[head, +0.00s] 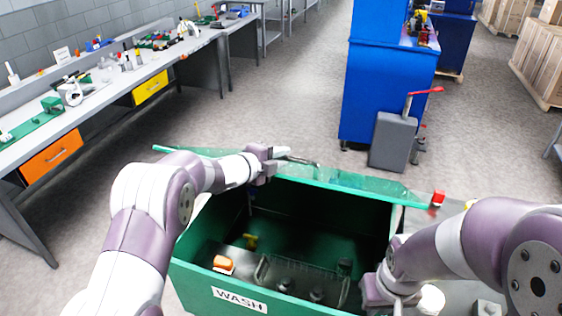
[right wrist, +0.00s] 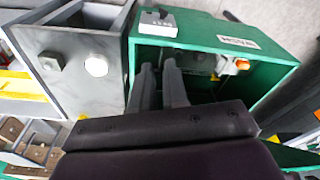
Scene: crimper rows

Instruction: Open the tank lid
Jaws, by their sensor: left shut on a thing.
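The green tank (head: 189,271) with a WASH label stands low in the middle of the head view, its top uncovered at the front. The translucent green tank lid (head: 350,181) is raised along the tank's far side. My left gripper (head: 280,153) is shut on the lid by its grey handle bar (head: 300,161), above the far part of the tank. My right gripper (head: 385,290) is at the tank's right front corner, apart from the lid. In the right wrist view its fingers (right wrist: 160,68) show a narrow gap with nothing between them; they point at the tank.
Inside the tank are a wire basket (head: 300,277), an orange-and-white piece (head: 223,264) and a yellow piece (head: 250,241). A red block (head: 438,198) is by the lid's right end. A workbench (head: 110,100) runs along the left; a blue cabinet (head: 372,90) stands behind.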

